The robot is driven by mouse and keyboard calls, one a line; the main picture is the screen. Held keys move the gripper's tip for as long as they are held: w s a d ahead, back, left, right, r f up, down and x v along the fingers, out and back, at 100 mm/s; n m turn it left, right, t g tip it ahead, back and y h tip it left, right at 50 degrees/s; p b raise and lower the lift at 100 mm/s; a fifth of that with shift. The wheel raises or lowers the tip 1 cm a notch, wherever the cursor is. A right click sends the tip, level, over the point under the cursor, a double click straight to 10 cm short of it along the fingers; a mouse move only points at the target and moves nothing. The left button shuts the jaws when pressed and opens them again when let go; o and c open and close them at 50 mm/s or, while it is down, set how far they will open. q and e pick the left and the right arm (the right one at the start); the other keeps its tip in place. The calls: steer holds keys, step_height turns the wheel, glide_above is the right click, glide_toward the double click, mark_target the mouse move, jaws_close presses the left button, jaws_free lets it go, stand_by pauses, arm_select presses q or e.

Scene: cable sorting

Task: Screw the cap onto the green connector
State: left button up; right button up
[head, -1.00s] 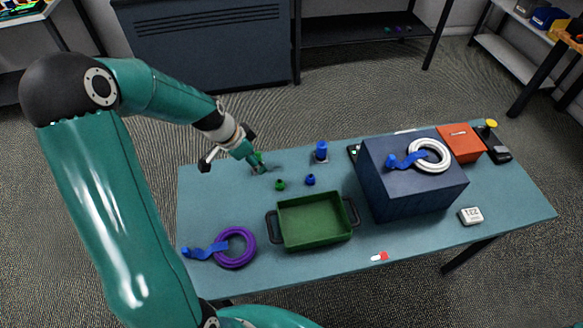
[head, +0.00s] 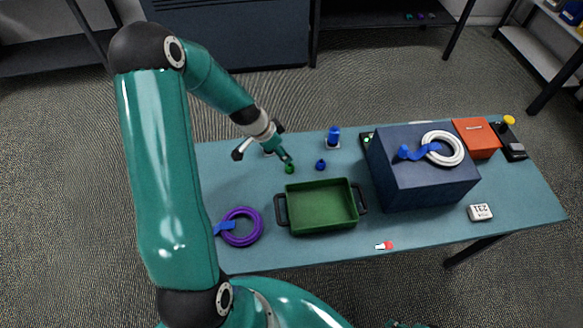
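The small green cap (head: 289,169) sits on the table behind the green tray. My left gripper (head: 286,158) points down, its fingertips right at or just above the cap. It is too small to tell whether the fingers are open or touch the cap. The green connector is hidden behind my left gripper and wrist; only a bit of a pale base (head: 268,153) shows there.
A blue connector (head: 333,136) stands on a pale base, with a blue cap (head: 320,164) nearby. The green tray (head: 290,233) is in front. A purple cable coil (head: 257,236) lies left. A dark blue box (head: 420,197) with a white coil (head: 458,150) blocks the right.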

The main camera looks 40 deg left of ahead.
mark_target(290, 164)
arm_select(q)
steer(key=shift+x, duration=1.95)
steer(key=f+b, duration=0.1)
steer(key=f, duration=0.2)
steer(key=d+f+b, duration=0.1)
steer(key=shift+w+f+b, duration=0.25)
steer(key=shift+f+b, duration=0.05)
steer(key=shift+w+d+f, duration=0.1)
steer(key=shift+w+f, duration=0.1)
steer(key=shift+f, duration=0.1)
steer(key=c, duration=0.9)
